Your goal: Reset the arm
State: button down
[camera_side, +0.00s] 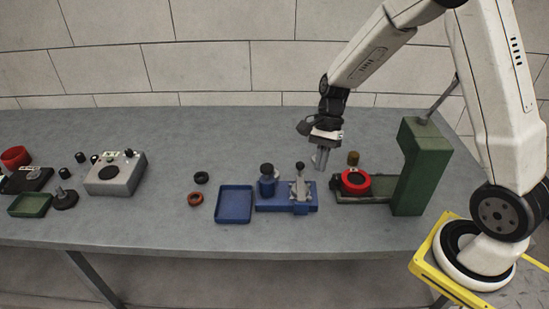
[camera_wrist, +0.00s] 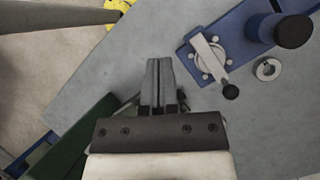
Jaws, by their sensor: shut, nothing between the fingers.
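My gripper (camera_side: 320,160) hangs from the white arm above the grey table, pointing down, to the right of the blue pump fixture and behind the red ring. It is shut and empty. In the wrist view the two fingers (camera_wrist: 159,85) lie together over bare table, with nothing between them.
The blue fixture (camera_side: 272,205) with its lever stands just left of my gripper. A blue tray (camera_side: 234,205), two small rings and a grey control box (camera_side: 116,175) are farther left. The table behind is clear.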

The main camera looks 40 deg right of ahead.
jog(key=s+a+r+n+t+h, duration=0.2)
jog(key=s+n, duration=0.5)
jog(key=n, duration=0.8)
jog(key=r+t+h, duration=0.1)
jog(key=t+h, duration=0.1)
jog(key=t, duration=0.1)
jog(key=shift+s+a+n+h, duration=0.4)
